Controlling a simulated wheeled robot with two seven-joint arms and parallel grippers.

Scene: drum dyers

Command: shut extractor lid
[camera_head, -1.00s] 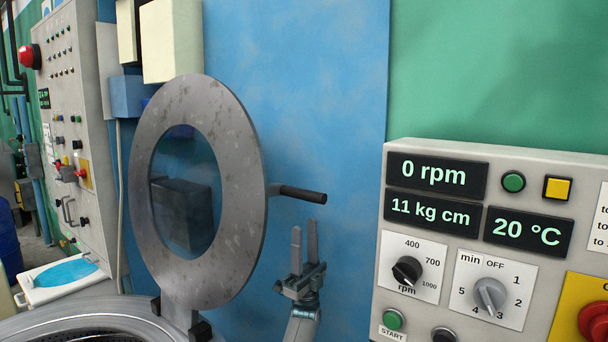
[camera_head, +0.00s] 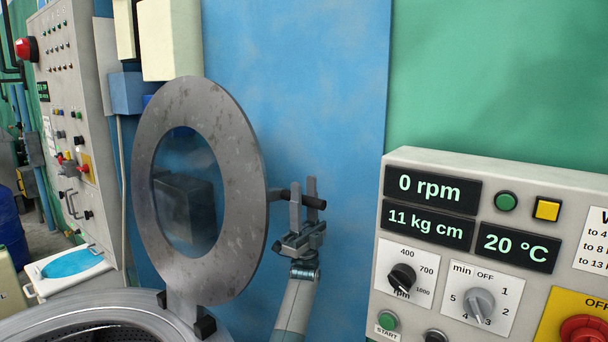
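The extractor lid (camera_head: 241,205) is a round grey metal ring with a glass window (camera_head: 185,190). It stands upright, open, on a hinge (camera_head: 190,312) at the drum's rim. A dark bar handle (camera_head: 283,194) sticks out to the right from the lid's edge. My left gripper (camera_head: 303,190) points up at the handle, its two fingers apart. The fingers overlap the handle near its outer end, whose tip shows right of them. I cannot tell whether the handle lies between the fingers or they touch it. My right gripper is not in view.
The extractor's drum opening (camera_head: 90,335) is at the bottom left. A control panel (camera_head: 470,255) with displays, knobs and buttons stands close on the right. A blue wall panel (camera_head: 330,90) is behind the lid. A tall switch cabinet (camera_head: 75,130) stands at the far left.

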